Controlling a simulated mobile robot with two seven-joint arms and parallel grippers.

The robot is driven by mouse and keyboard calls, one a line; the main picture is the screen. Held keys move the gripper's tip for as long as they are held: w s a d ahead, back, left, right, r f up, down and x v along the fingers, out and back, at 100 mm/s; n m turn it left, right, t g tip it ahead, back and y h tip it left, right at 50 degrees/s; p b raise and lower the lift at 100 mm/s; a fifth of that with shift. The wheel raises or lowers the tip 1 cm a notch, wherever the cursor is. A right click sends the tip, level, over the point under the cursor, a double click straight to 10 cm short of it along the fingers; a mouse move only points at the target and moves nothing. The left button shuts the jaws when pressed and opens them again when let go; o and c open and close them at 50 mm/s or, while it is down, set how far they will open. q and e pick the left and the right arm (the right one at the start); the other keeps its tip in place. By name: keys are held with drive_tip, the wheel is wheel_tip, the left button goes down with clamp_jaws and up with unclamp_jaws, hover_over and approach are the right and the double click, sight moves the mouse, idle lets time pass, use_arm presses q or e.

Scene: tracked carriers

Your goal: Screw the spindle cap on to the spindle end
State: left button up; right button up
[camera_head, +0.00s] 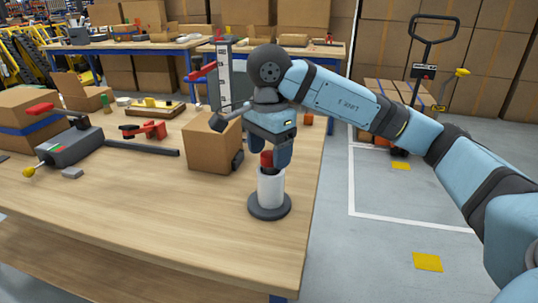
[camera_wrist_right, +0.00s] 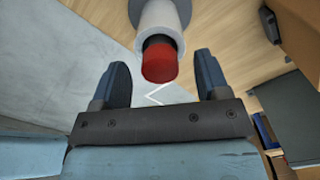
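A white cylinder (camera_head: 270,187) stands upright on a round dark base (camera_head: 270,206) near the table's right edge. A dark spindle end shows at its top, with the red spindle cap (camera_head: 266,159) sitting on it. How far the cap is threaded on cannot be told. My right gripper (camera_head: 276,151) points down just above the cap. In the right wrist view my right gripper (camera_wrist_right: 160,78) is open, with a clear gap between each finger and the red cap (camera_wrist_right: 160,63). The white cylinder (camera_wrist_right: 163,16) shows beyond the cap. My left gripper is not in view.
A cardboard box (camera_head: 212,146) stands close to the left of the cylinder. A grey device (camera_head: 70,146), a red-handled tool (camera_head: 144,130) and other boxes lie farther left on the wooden table (camera_head: 150,210). The table's front middle is clear.

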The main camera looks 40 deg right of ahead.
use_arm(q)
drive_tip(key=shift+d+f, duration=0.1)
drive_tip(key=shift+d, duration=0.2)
